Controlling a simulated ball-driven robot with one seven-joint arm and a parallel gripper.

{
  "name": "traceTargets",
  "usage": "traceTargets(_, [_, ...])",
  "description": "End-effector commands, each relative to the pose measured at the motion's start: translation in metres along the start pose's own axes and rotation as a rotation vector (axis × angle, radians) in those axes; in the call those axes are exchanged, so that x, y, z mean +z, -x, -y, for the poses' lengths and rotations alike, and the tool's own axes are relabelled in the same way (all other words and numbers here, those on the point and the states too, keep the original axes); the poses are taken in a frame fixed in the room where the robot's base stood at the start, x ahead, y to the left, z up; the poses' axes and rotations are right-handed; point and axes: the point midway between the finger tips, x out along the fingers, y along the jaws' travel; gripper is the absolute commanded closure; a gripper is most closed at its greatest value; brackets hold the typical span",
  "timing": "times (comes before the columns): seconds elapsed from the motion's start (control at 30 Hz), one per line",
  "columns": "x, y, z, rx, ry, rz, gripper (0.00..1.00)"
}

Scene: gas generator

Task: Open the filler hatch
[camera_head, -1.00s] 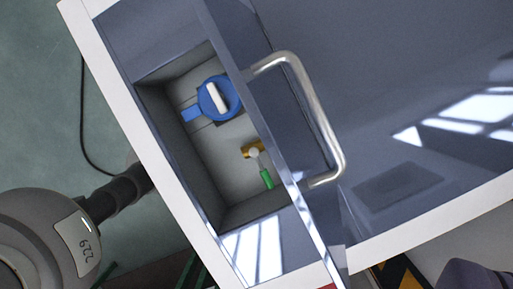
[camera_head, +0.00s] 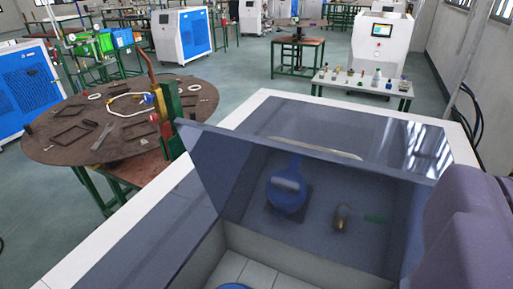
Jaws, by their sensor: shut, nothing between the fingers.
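The filler hatch (camera_head: 245,175) is a glossy dark blue-grey lid, standing raised and tilted over its opening. A strip of its metal handle (camera_head: 315,148) shows beyond the lid's upper edge. The lid's inner face shows a blue valve shape, a brass fitting and a green piece, which look like reflections. Below it, the pale recess (camera_head: 285,262) is open at the bottom edge. Only a sliver of the real blue cap (camera_head: 235,286) shows there. A purple-grey part of my arm covers the right edge. My gripper's fingers are not in view.
The generator's white rim (camera_head: 130,245) runs along the left. A round brown table (camera_head: 75,135) with tools and frames stands at the left. A bench with small items (camera_head: 362,85) and a white machine (camera_head: 382,45) are behind. Open floor (camera_head: 240,75) lies between.

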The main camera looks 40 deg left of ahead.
Motion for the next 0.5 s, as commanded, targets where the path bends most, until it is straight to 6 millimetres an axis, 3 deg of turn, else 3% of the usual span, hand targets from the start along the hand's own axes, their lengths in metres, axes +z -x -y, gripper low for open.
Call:
traceTargets(0.03, [0.025,-0.008,0.021,-0.026,-0.008,-0.024,1.00])
traceTargets(0.1, [0.056,-0.011,0.045,-0.045,-0.013,-0.079,1.00])
traceTargets(0.2, [0.093,-0.003,0.069,-0.049,-0.009,-0.146,1.00])
traceTargets(0.3, [0.117,0.009,0.081,-0.041,0.002,-0.195,1.00])
traceTargets(0.5, [0.132,0.017,0.088,-0.028,0.013,-0.237,1.00])
